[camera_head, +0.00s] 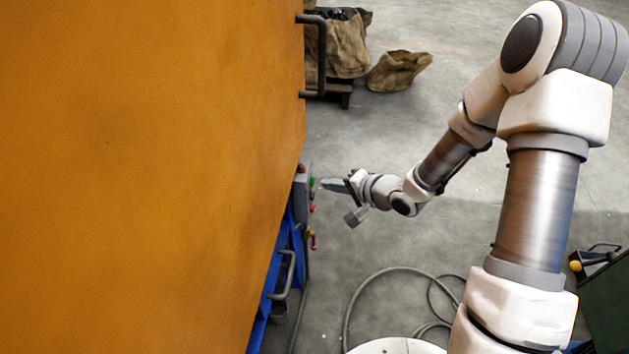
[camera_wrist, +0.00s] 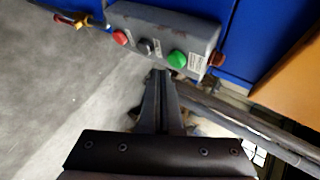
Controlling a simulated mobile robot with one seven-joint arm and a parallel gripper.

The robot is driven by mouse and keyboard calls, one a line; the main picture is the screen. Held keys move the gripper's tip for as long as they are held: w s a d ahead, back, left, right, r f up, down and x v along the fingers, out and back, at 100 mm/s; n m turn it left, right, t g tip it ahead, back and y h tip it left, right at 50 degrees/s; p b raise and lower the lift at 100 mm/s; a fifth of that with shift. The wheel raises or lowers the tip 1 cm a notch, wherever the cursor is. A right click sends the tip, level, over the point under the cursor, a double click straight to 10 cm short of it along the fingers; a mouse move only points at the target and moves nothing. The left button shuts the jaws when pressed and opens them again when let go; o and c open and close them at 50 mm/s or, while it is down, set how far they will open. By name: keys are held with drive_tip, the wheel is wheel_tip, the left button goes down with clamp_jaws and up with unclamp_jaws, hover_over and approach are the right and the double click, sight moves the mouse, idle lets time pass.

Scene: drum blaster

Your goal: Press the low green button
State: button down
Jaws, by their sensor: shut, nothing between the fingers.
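The green button (camera_wrist: 177,59) sits on a grey control box (camera_wrist: 160,30) in the wrist view, beside a black button (camera_wrist: 145,46) and a red button (camera_wrist: 121,37). In the head view the green button (camera_head: 312,182) is on the box's side facing my arm. My gripper (camera_wrist: 161,73) is shut and empty, its tips just below and left of the green button in the wrist view. In the head view my gripper (camera_head: 322,184) points left at the box, with a small gap seen between tips and button. Contact cannot be told from the wrist view.
A large orange panel (camera_head: 150,150) fills the left, with a blue frame (camera_head: 270,285) below it. A black handle (camera_head: 318,55) juts out at its upper edge. A hose (camera_head: 350,305) lies on the floor. Sacks (camera_head: 398,70) stand at the back. The floor right of the box is open.

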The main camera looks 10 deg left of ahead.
drive_tip(key=shift+a, duration=0.15)
drive_tip(key=shift+a, duration=0.25)
drive_tip(key=shift+a, duration=0.5)
idle(1.0)
drive_tip(key=shift+p, duration=0.3)
drive_tip(key=shift+d+p, duration=0.55)
drive_tip(key=shift+d, duration=0.35)
drive_tip(key=shift+s+d+p, duration=0.1)
drive_tip(key=shift+d+p, duration=1.4)
drive_tip(key=shift+d, duration=1)
